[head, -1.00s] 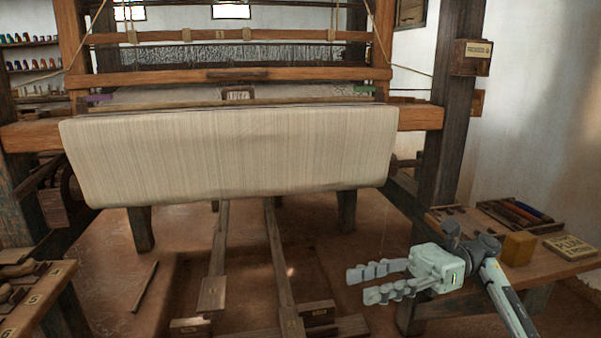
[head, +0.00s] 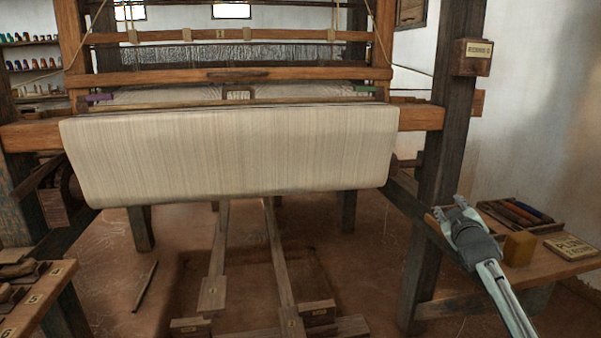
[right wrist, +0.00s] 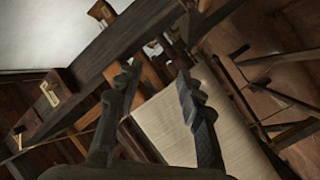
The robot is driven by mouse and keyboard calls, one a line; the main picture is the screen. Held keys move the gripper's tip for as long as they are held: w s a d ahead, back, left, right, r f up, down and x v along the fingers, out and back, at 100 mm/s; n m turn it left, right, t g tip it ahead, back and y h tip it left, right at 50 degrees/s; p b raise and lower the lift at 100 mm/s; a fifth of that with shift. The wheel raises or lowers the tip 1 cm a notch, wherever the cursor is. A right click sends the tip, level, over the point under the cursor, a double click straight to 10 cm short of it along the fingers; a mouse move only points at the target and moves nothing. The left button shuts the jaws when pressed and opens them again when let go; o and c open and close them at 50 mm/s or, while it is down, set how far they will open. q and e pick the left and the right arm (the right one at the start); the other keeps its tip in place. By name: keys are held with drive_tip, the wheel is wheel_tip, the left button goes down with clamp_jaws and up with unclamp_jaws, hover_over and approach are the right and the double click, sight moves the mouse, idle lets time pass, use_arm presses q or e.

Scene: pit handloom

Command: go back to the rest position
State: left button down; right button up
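My right gripper (head: 450,207) is at the right of the head view, in front of the right loom post and beside the small side table. It points away from me toward the loom. In the right wrist view its two fingers (right wrist: 157,82) stand apart with nothing between them, so it is open and empty. The loom's cream cloth roll (head: 230,155) lies ahead and to the left, clear of the gripper; it also shows in the right wrist view (right wrist: 165,118) beyond the fingers. My left gripper is not in view.
A dark loom post (head: 444,130) stands close to the gripper. Wooden treadles (head: 280,260) lie below the cloth.

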drive_tip(key=s+a+f+m+g, duration=0.1)
drive_tip(key=s+f+g, duration=0.2)
drive_tip(key=s+f, duration=0.55)
drive_tip(key=s+a+f+m+g+y, duration=0.1)
drive_tip(key=s+a+f+g, duration=0.2)
drive_tip(key=f, duration=1)
drive_tip(key=s+f+m+g, duration=0.2)
drive_tip(key=s+f+g, duration=0.1)
drive_tip(key=s+f, duration=0.65)
drive_tip(key=s+a+f+g, duration=0.1)
drive_tip(key=s+a+f, duration=0.1)
drive_tip(key=s+f, duration=0.5)
drive_tip(key=s+a+f+g+y, duration=0.1)
drive_tip(key=s+f, duration=0.5)
drive_tip(key=s, duration=0.8)
drive_tip(key=s+a+f+g, duration=0.3)
drive_tip(key=s+f, duration=0.4)
drive_tip(key=s, duration=0.4)
drive_tip(key=shift+s+a+f+n, duration=0.3)
drive_tip(key=shift+a, duration=0.25)
